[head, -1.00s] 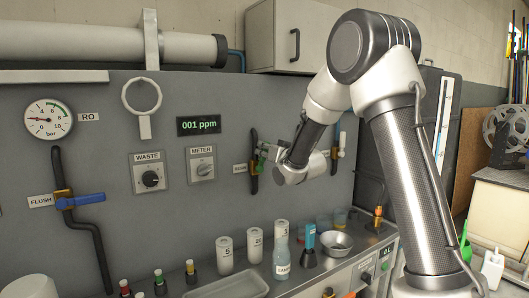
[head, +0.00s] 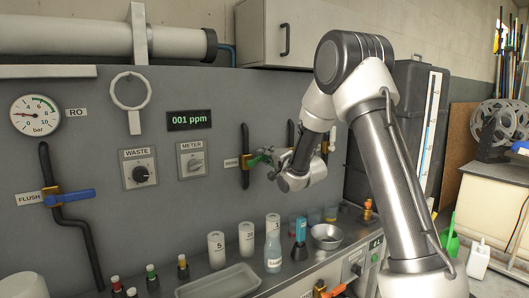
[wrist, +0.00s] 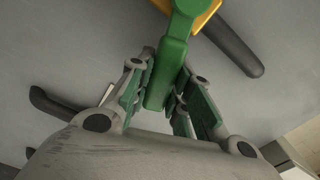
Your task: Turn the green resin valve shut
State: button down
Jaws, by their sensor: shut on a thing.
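The green valve handle (head: 262,156) sits on a brass valve body (head: 246,161) on a dark vertical pipe on the grey panel. In the head view my gripper (head: 276,161) reaches it from the right, and my wrist partly hides it. In the wrist view the green handle (wrist: 165,75) runs down from the yellow body (wrist: 203,14) into my gripper (wrist: 160,92). The green-padded fingers stand on either side of the handle, shut on it. The handle lies at an angle to the dark pipe (wrist: 235,48). A small label beside the valve is partly readable.
A blue FLUSH handle (head: 70,197) is at the left, and WASTE (head: 140,174) and METER (head: 192,161) knobs are between. Another pipe stands behind my wrist.

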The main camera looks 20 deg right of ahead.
jog(key=shift+d+f+m, duration=0.15)
jog(key=shift+f+m, duration=0.5)
jog(key=shift+m, duration=0.3)
jog(key=shift+d+f+m, duration=0.1)
jog(key=shift+f+m, duration=0.55)
jog(key=shift+m, duration=0.3)
jog(key=shift+f, duration=0.1)
jog(key=c, duration=1.3)
grip_release()
jog(key=v, duration=1.2)
